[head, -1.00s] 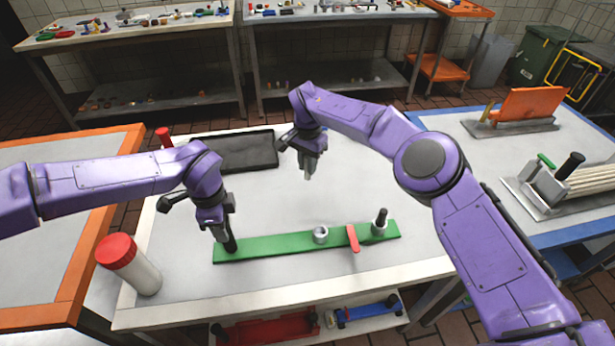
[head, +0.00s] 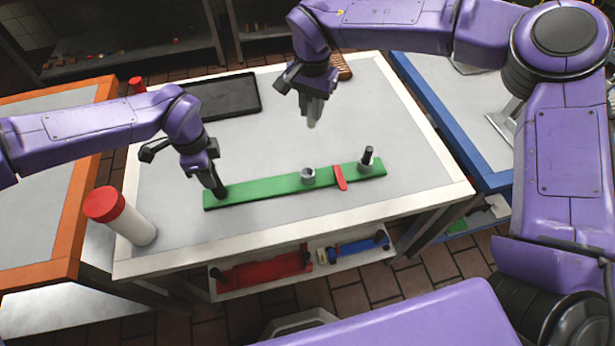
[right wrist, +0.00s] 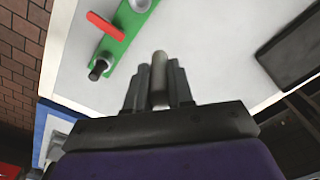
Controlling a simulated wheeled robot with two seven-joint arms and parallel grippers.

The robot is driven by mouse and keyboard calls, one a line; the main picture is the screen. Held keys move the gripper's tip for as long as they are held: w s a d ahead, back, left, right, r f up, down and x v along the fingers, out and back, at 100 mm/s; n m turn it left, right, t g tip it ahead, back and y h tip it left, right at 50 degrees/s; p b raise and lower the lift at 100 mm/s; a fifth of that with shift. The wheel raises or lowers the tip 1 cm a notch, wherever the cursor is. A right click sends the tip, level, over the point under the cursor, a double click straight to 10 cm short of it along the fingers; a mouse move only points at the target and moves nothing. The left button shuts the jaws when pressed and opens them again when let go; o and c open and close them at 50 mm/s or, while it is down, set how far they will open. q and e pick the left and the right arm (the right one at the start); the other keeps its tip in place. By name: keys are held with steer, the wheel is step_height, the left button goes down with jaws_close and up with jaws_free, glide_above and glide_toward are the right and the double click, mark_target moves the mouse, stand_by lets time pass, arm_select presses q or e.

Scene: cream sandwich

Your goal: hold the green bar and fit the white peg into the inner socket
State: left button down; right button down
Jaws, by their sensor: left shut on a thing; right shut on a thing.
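The green bar (head: 265,188) lies flat across the front of the table. My left gripper (head: 217,192) is shut on the dark post at the bar's left end. A grey ring-shaped inner socket (head: 308,176) stands near the bar's middle; its hole looks empty. The outer socket (head: 366,168), near the right end, has a black peg (head: 368,154) standing in it. My right gripper (head: 312,108) is shut on the white peg (right wrist: 159,75), held above the table behind the inner socket, apart from it. The right wrist view shows the peg between the fingers, and part of the green bar (right wrist: 112,45).
A red strip (head: 340,178) lies across the bar between the two sockets. A white bottle with a red cap (head: 105,204) stands at the table's left. A black tray (head: 222,97) lies at the back left. A shelf below holds a red bar (head: 265,272) and a blue bar (head: 355,247).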

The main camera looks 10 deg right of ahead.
steer(key=s+a+f, duration=0.2)
steer(key=s+f, duration=0.1)
steer(key=s, duration=0.4)
steer(key=shift+m, duration=0.4)
steer(key=f, duration=1)
steer(key=shift+w+a, duration=0.25)
steer(key=shift+w, duration=0.15)
steer(key=shift+f, duration=0.15)
